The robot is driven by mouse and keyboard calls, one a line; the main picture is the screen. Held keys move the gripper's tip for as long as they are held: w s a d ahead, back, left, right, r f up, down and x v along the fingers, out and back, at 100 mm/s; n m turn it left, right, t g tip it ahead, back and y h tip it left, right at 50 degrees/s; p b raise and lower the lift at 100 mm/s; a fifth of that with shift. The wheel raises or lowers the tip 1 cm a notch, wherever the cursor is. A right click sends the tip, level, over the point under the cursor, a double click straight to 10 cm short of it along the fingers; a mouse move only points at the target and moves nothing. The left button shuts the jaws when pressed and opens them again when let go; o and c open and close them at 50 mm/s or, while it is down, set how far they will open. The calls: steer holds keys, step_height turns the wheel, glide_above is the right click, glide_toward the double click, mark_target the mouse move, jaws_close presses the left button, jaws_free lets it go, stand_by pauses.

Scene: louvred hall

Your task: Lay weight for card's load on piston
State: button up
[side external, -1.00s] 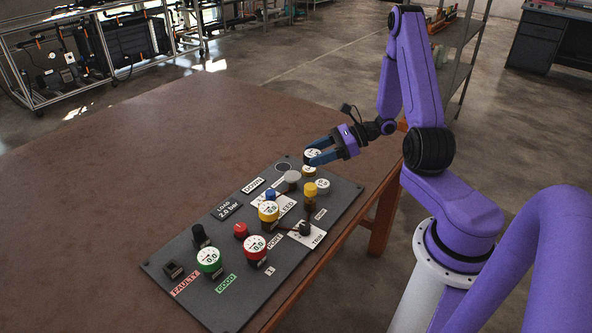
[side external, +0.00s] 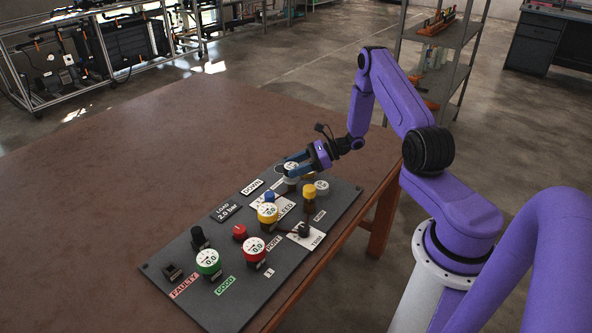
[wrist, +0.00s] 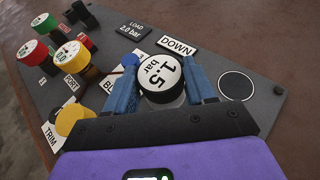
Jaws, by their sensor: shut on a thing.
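My gripper (side external: 290,170) is shut on a black weight with a white top (wrist: 160,73), which reads "1.5 bar" in the wrist view. The blue fingers clasp its sides. In the side view the weight (side external: 291,168) is directly over the grey round piston (side external: 290,185), which it mostly hides. I cannot tell whether the two touch. The load card (side external: 227,211) reads "LOAD 2.0 bar"; it also shows in the wrist view (wrist: 132,29). Another pale grey round piece (side external: 322,188) stands at the board's right end.
The dark board (side external: 185,292) carries a green gauge (side external: 208,262), a red gauge (side external: 254,247), a yellow gauge (side external: 267,213) and several knobs close together. A yellow knob (side external: 309,191) stands near my gripper. An empty circle (wrist: 236,85) is beside it. The brown table (side external: 120,160) is clear beyond.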

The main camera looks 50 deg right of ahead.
steer(key=shift+f, duration=0.7)
steer(key=shift+f, duration=0.2)
steer(key=o, duration=1.4)
steer(key=shift+r, duration=0.1)
